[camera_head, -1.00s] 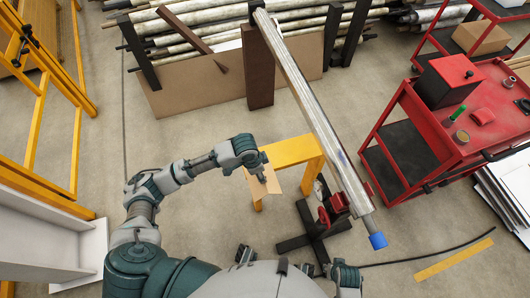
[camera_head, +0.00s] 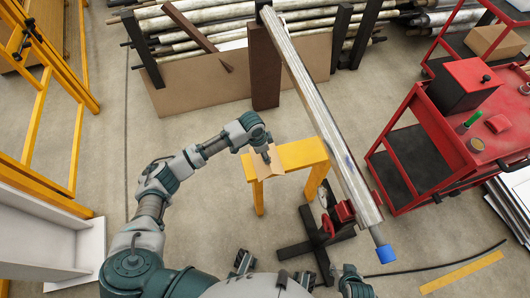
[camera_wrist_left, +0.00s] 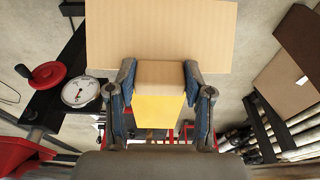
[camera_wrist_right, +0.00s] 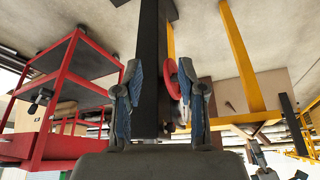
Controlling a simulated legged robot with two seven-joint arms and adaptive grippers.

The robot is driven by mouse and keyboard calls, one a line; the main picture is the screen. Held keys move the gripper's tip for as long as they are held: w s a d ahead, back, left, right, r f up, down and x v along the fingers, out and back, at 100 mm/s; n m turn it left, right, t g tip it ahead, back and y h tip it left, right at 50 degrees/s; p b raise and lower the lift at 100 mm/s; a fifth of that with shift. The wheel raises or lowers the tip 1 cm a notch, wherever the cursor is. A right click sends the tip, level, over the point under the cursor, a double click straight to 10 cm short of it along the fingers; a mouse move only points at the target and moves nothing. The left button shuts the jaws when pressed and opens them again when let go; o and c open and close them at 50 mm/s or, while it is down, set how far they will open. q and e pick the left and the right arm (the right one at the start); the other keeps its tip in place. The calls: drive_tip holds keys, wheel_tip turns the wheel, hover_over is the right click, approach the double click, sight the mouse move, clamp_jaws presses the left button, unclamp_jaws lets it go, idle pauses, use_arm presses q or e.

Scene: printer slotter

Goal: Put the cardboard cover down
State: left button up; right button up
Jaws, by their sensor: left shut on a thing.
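The cardboard cover (camera_head: 259,174) is a tan folded piece at the left end of the yellow stool (camera_head: 305,153) in the head view. My left gripper (camera_head: 267,158) is shut on it from above. In the left wrist view the cover's broad flat panel (camera_wrist_left: 160,35) extends past the fingers, and a narrower part sits between them, with the yellow stool top (camera_wrist_left: 158,107) close behind. I cannot tell whether the cover touches the stool. My right gripper (camera_head: 352,278) is low near my body; the right wrist view shows its fingers (camera_wrist_right: 160,95) apart and empty.
A long roll (camera_head: 325,125) slants beside the stool, over a black stand (camera_head: 318,240) with red parts. A red cart (camera_head: 430,150) stands at the right. A rack with several rolls (camera_head: 215,30) and a brown board are at the back. Floor left of the stool is clear.

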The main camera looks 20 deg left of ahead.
use_arm(q)
drive_tip(key=o, duration=1.2)
drive_tip(key=shift+c, duration=0.2)
